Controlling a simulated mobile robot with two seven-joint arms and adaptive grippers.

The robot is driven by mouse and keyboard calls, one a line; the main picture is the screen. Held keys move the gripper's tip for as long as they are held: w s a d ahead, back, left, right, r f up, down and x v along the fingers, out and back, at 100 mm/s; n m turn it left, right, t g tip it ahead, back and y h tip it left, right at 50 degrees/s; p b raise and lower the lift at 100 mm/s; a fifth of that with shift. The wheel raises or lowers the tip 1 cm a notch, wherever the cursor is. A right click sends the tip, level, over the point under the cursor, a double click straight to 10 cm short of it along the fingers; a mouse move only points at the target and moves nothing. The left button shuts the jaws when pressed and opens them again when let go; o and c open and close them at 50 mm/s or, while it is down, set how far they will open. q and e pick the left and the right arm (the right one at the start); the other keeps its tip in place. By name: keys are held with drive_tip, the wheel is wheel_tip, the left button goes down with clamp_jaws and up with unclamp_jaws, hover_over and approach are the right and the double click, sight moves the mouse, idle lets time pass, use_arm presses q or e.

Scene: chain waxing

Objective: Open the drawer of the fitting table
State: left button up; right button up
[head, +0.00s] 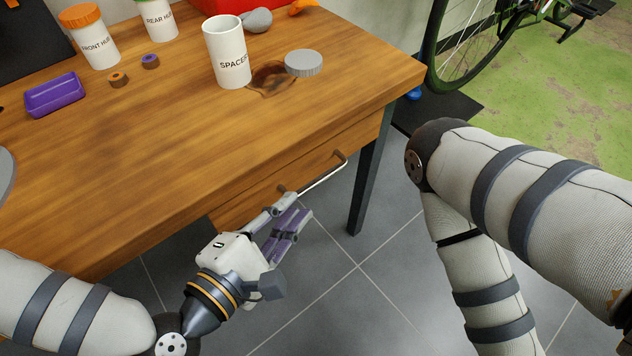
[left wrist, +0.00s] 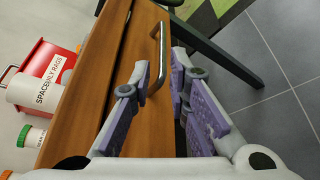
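The fitting table (head: 150,165) is a wooden table with dark metal legs. Its drawer (head: 262,194) sits under the top and looks closed. A metal bar handle (head: 325,177) runs along the drawer front; it also shows in the left wrist view (left wrist: 165,55). My left gripper (head: 291,206) is in front of the drawer, near the handle's left end. In the left wrist view its purple-padded fingers (left wrist: 160,80) are apart, with the handle between the fingertips; I cannot tell whether they touch it. My right arm reaches down at the right, its gripper out of view.
On the tabletop stand a white "SPACERS" cup (head: 227,55), a grey lid (head: 304,63), a purple tray (head: 54,95) and two labelled jars. A dark table leg (head: 368,185) stands right of the handle. The grey tile floor before the drawer is clear. A bicycle wheel stands behind.

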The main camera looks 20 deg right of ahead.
sight(312, 187)
use_arm(q)
drive_tip(key=x, duration=0.8)
drive_tip(key=shift+w+d+f+b, duration=0.1)
drive_tip(key=shift+d+f+b, duration=0.1)
drive_tip(key=shift+b, duration=0.1)
clamp_jaws()
